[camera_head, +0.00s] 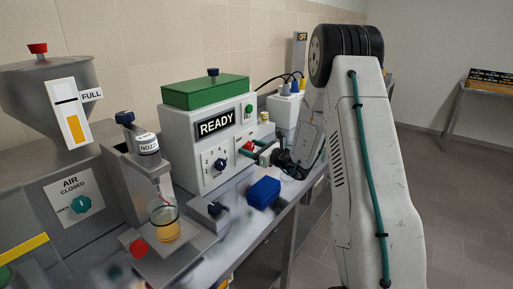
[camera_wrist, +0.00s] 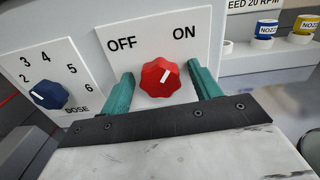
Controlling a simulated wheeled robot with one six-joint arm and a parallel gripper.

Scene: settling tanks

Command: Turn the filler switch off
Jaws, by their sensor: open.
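The filler switch is a red knob (camera_wrist: 160,77) on a white plate marked OFF on the left and ON on the right. Its white pointer leans up and right, toward ON. My gripper (camera_wrist: 163,84) is open, with one teal finger on each side of the knob. I cannot tell whether either finger touches it. In the head view my gripper (camera_head: 257,149) is at the front of the white filler box (camera_head: 178,133), beside the red knob (camera_head: 247,145). The box has a green lid and a READY sign (camera_head: 216,124).
A blue dose knob (camera_wrist: 49,95) with numbers sits left of the switch. A blue block (camera_head: 263,192) lies on the bench below my gripper. A nozzle stand with a glass (camera_head: 165,223) of amber liquid and a grey hopper (camera_head: 45,95) stand to the left.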

